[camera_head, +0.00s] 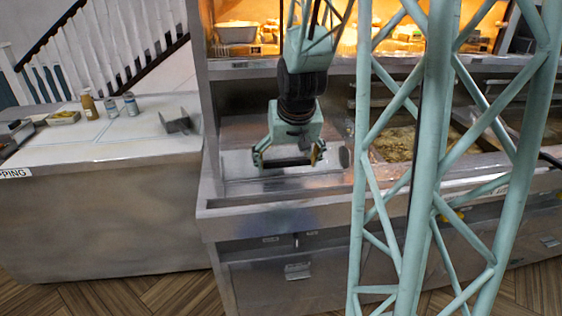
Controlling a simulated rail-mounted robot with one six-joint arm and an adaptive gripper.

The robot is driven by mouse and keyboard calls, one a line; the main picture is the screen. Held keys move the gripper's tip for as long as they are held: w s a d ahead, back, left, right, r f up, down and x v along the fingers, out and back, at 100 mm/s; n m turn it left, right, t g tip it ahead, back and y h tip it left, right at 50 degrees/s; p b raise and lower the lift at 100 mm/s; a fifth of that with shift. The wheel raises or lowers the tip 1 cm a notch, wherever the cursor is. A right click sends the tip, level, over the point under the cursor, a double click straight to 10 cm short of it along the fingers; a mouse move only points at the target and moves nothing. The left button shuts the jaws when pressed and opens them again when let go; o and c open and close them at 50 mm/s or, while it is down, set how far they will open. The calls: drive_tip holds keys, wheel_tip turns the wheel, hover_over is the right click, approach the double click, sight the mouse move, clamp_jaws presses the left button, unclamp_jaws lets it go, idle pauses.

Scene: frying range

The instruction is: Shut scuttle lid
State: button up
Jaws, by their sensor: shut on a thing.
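My gripper (290,160) points down over the left end of the frying range, its two fingers spread around the ends of a dark bar-like handle (288,163) and shut on it. The handle appears to belong to the scuttle lid (238,162), a shiny metal panel showing beneath and to the left of my gripper. My gripper hides part of the lid, and I cannot tell how far open it stands.
My lattice column blocks the view right of the gripper. A pan of golden food (395,144) sits in the range behind it. A lit heated shelf (270,66) runs above. The left counter (100,150) holds bottles, shakers and a metal holder (175,123).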

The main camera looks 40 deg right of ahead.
drive_tip(key=shift+s+a+f, duration=0.15)
drive_tip(key=shift+s+f, duration=0.1)
drive_tip(key=shift+f, duration=0.2)
drive_tip(key=o, duration=0.9)
drive_tip(key=shift+o, duration=1.3)
drive_tip(key=shift+w+r, duration=0.1)
drive_tip(key=shift+r, duration=0.2)
drive_tip(key=v, duration=1.1)
drive_tip(key=shift+r, duration=0.25)
drive_tip(key=shift+r, duration=0.1)
